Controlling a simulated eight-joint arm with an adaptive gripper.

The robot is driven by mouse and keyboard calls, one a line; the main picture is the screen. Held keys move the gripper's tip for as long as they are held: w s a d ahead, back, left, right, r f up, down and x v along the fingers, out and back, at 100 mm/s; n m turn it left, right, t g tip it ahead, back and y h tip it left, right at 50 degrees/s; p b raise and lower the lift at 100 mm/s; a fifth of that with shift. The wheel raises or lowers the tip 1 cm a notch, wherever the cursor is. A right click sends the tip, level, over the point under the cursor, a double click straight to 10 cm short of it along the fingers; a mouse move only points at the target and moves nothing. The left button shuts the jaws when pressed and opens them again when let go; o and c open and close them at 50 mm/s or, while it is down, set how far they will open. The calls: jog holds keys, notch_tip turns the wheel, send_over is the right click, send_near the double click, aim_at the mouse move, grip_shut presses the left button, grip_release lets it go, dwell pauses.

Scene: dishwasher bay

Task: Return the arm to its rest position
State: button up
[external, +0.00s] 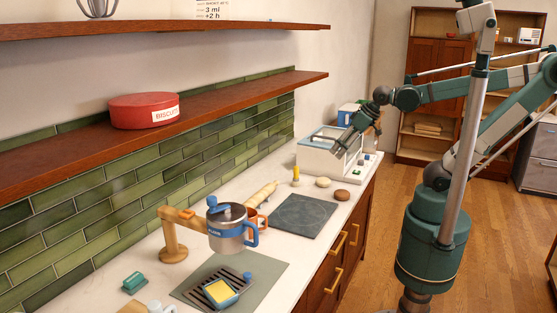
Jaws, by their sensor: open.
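My gripper (342,146) is at the end of my teal arm, above the far right end of the white counter. It is open, and I see nothing between its fingers. It hangs in front of a white box-like bin (318,160) with a blue rim; whether it touches the bin cannot be told from this view. My arm reaches in from the right, bent, with its base standing on the wooden floor.
On the counter (262,246) are a dark slab (305,216), a blue-handled steel mug (228,238) by a wooden stand (173,248), and a drying rack (212,288) on a mat. A shelf above holds a red biscuit tin (143,111).

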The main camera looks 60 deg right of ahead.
jog(key=shift+t, duration=0.4)
jog(key=shift+s+d+f+b, duration=0.1)
jog(key=shift+s+d+f, duration=0.25)
jog(key=shift+d, duration=0.2)
jog(key=shift+s+d+f+b, duration=0.15)
jog(key=shift+s+d+f, duration=0.25)
jog(key=shift+d, duration=0.2)
jog(key=shift+s+d+f+b, duration=0.1)
jog(key=shift+s+d+f, duration=0.25)
jog(key=shift+d, duration=0.2)
